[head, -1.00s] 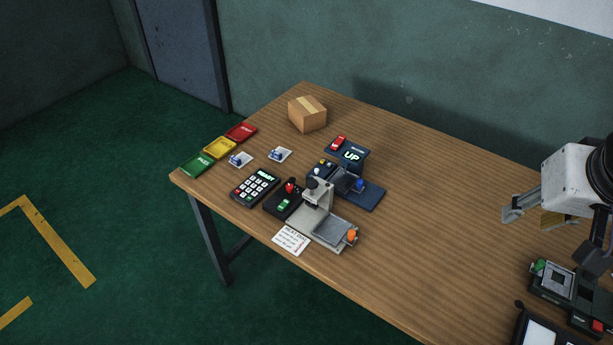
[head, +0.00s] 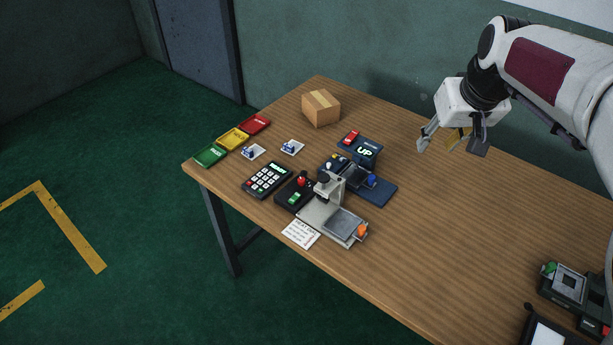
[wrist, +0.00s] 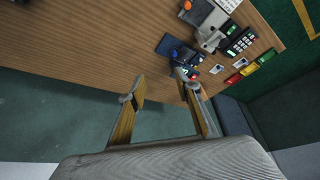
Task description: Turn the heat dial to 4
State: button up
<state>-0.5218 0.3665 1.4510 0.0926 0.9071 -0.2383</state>
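I cannot tell which knob is the heat dial; no numbers on a dial are readable. A grey press-like device (head: 327,212) with an orange knob (head: 361,230) stands near the table's front edge.
A keypad (head: 267,179) and a black box with a red-topped stick (head: 295,193) stand left of the press. Green, yellow and red trays (head: 233,139) line the left edge. A cardboard box (head: 321,108) stands behind.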

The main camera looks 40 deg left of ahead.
jog(key=w+a+f+n, duration=0.1)
jog(key=a+f, duration=0.4)
jog(key=a, duration=0.3)
jog(key=w+a+f+n, duration=0.1)
jog(key=a+f+n, duration=0.1)
jog(key=a+f, duration=0.5)
jog(key=n+g+y, duration=0.1)
jog(key=n+g, duration=0.1)
send_near(301, 180)
jog(key=shift+w+f, duration=0.1)
jog(key=shift+f, duration=0.1)
jog(key=shift+f, duration=0.15)
jog(key=shift+x, duration=3.75)
jog(key=shift+a, duration=0.1)
grip_shut()
